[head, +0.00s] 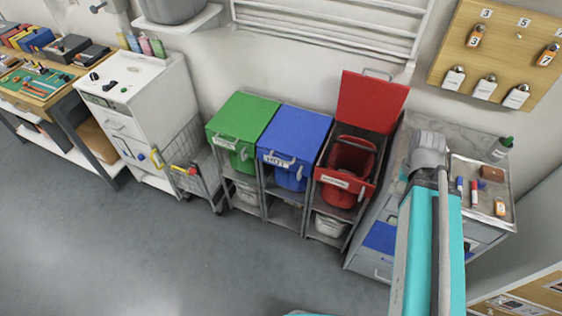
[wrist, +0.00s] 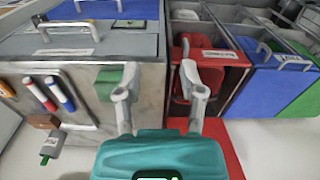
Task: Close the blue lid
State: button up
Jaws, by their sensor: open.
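The blue lid (head: 298,132) lies flat on the middle bin in the head view and looks shut. A white label and a pale handle show at its front edge. It also shows at the right of the wrist view (wrist: 262,92). My gripper (wrist: 158,75) is open and appears empty. It is over the grey cabinet beside the red bin, to the right of the blue lid in the head view, and apart from the lid. My arm hides the fingertips in the head view. A small green block (wrist: 115,80) shows by the left finger in the wrist view.
The red lid (head: 371,101) stands raised on the open red bin (head: 350,168), between my gripper and the blue lid. The green lid (head: 243,118) is shut. The grey cabinet holds a tray (head: 483,208) with markers. The floor before the bins is clear.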

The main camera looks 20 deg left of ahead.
jog(key=w+a+f+n+t+h+b, duration=0.2)
jog(key=w+a+f+n+h+b, duration=0.15)
jog(key=a+f+b, duration=0.45)
jog(key=n+t+y+b, duration=0.2)
jog(key=n+t+b, duration=1.2)
jog(key=b, duration=1.4)
send_near(282, 161)
jog(key=s, duration=0.3)
jog(key=shift+s+a+r, duration=0.15)
jog(key=shift+r, duration=0.25)
jog(key=shift+m, duration=0.25)
jog(key=w+f+b, duration=0.1)
jog(key=w, duration=0.3)
jog(key=w+f+b, duration=0.1)
jog(key=w, duration=0.4)
jog(key=w+d+f+b, duration=0.1)
jog(key=w, duration=0.3)
jog(key=shift+w+d, duration=0.1)
jog(key=shift+w, duration=0.15)
